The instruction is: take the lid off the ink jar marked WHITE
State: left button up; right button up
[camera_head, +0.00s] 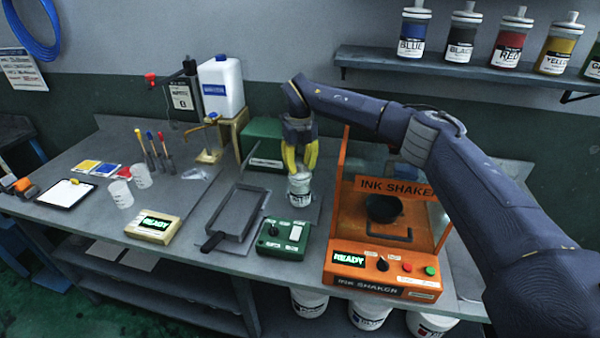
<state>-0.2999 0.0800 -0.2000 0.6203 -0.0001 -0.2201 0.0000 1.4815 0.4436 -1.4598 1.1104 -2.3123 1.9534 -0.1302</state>
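A small white jar (299,198) with a pale top stands upright on the bench, behind the green control box. Its label is too small to read, so I cannot confirm it says WHITE. My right gripper (300,169) points down directly over the jar. Its yellow fingers are spread to either side of the jar's top and partly hide the lid. I cannot tell whether the fingertips touch the lid. My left gripper is not in view.
An orange ink shaker (372,288) stands to the right of the jar. A green control box (283,237) is in front, a grey tray (239,212) to the left, and a green case (262,140) behind. A wall shelf (440,66) holds several ink jars.

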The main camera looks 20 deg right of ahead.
jog(key=shift+f, duration=0.4)
grip_shut()
